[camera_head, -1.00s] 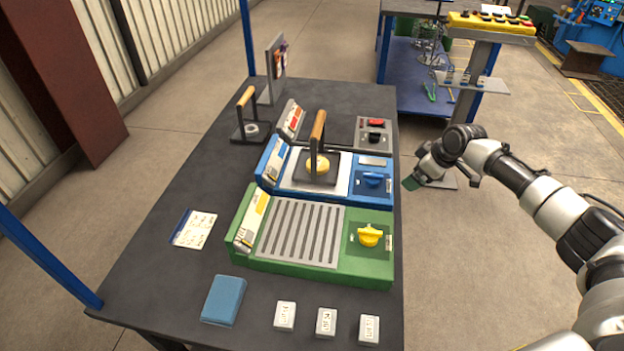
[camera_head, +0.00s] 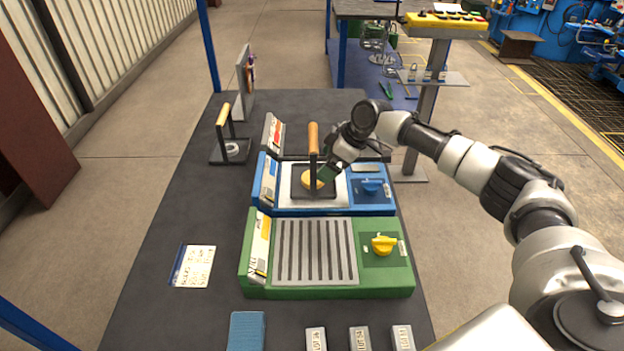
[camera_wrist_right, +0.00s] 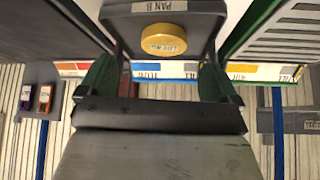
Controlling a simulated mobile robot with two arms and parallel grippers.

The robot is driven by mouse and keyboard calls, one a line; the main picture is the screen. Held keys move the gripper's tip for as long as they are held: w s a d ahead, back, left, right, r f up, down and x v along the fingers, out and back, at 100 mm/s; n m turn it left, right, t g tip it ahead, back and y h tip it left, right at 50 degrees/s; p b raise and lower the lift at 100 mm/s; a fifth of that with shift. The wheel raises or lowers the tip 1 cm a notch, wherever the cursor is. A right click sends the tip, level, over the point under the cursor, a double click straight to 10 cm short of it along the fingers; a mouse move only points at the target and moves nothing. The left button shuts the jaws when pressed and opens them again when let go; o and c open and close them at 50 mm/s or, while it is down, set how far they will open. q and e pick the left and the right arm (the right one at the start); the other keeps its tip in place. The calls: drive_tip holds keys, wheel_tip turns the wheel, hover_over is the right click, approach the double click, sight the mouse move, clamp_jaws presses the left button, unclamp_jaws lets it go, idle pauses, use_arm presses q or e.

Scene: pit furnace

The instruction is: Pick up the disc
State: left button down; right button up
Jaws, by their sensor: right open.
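A yellow disc (camera_head: 311,180) lies in a dark square pan (camera_head: 329,193) with an upright wooden handle (camera_head: 313,139), on the blue unit. In the right wrist view the disc (camera_wrist_right: 163,39) has small lettering and the pan (camera_wrist_right: 208,22) is marked PAN B. A grey disc (camera_head: 232,149) lies in a second handled pan (camera_head: 216,157) at the back left. My right gripper (camera_head: 328,171) is beside the wooden handle, close to the yellow disc. Its green fingers (camera_wrist_right: 157,78) are apart in the wrist view, with the disc ahead of them. My left gripper is not in view.
A green unit (camera_head: 330,292) with a slotted plate and yellow knob stands in front of the blue unit (camera_head: 345,209). The table's left side is mostly clear.

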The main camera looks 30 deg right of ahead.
drive_tip(key=shift+s+x, duration=0.15)
drive_tip(key=shift+x, duration=1.1)
drive_tip(key=shift+s+x, duration=0.2)
drive_tip(key=shift+x, duration=1.1)
drive_tip(key=shift+a, duration=0.1)
drive_tip(key=c, duration=1.1)
drive_tip(key=shift+c, duration=0.6)
